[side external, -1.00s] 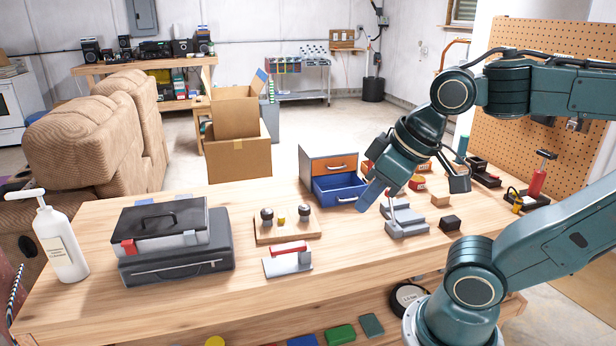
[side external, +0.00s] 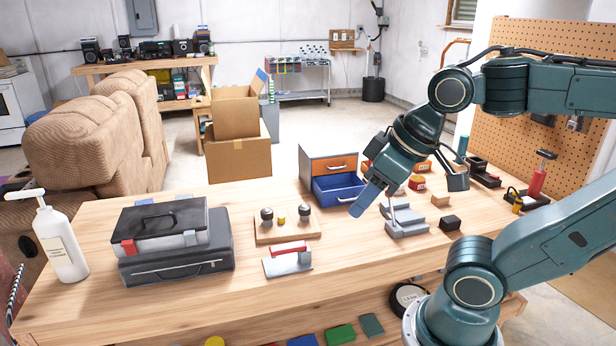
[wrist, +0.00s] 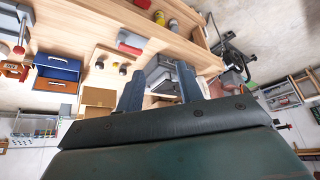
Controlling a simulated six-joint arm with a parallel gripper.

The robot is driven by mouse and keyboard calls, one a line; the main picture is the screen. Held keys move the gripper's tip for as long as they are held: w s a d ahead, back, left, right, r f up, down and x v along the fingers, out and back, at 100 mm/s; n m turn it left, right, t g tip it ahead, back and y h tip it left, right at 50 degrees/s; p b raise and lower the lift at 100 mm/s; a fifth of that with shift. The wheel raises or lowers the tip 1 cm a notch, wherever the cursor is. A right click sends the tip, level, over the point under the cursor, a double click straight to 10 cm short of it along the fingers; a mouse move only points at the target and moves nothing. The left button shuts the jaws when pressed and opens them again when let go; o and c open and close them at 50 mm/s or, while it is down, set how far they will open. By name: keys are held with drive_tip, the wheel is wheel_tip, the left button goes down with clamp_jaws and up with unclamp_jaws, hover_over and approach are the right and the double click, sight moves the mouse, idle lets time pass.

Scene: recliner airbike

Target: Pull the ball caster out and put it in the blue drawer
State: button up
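A wooden board (side external: 288,233) on the bench holds two dark, round-topped pieces, one on the left (side external: 266,214) and one on the right (side external: 305,213), with a small yellow piece (side external: 281,213) between them. I cannot tell which is the ball caster. The board also shows in the wrist view (wrist: 112,56). The blue drawer (side external: 340,196) is pulled out below an orange drawer; it shows at the left of the wrist view (wrist: 57,68). My gripper (side external: 362,205) is above the bench, right of the board and in front of the drawer. Its fingers are apart and empty in the wrist view (wrist: 160,85).
A black case (side external: 175,260) lies to the left.

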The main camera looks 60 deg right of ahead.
drive_tip(key=o, duration=0.4)
drive_tip(key=shift+w+r, duration=0.1)
drive_tip(key=shift+w, duration=0.25)
drive_tip(key=shift+c, duration=0.2)
drive_tip(key=shift+o, duration=0.5)
drive_tip(key=w+d+r+n, duration=0.1)
drive_tip(key=w+d+r, duration=0.1)
drive_tip(key=w, duration=0.9)
drive_tip(key=shift+d+n+g, duration=0.3)
drive_tip(key=shift+d+g, duration=0.1)
drive_tip(key=shift+d, duration=0.1)
drive_tip(key=n+y, duration=0.2)
drive_tip(key=n, duration=0.1)
hover_over(268, 210)
drive_tip(key=s+d, duration=0.2)
drive_tip(key=s, duration=0.2)
wheel_tip(268, 210, down, 21)
drive_tip(key=shift+r+g, duration=0.15)
drive_tip(key=shift+g, duration=0.25)
drive_tip(key=x, duration=1.3)
drive_tip(key=shift+w+f, duration=0.2)
drive_tip(key=shift+f, duration=0.15)
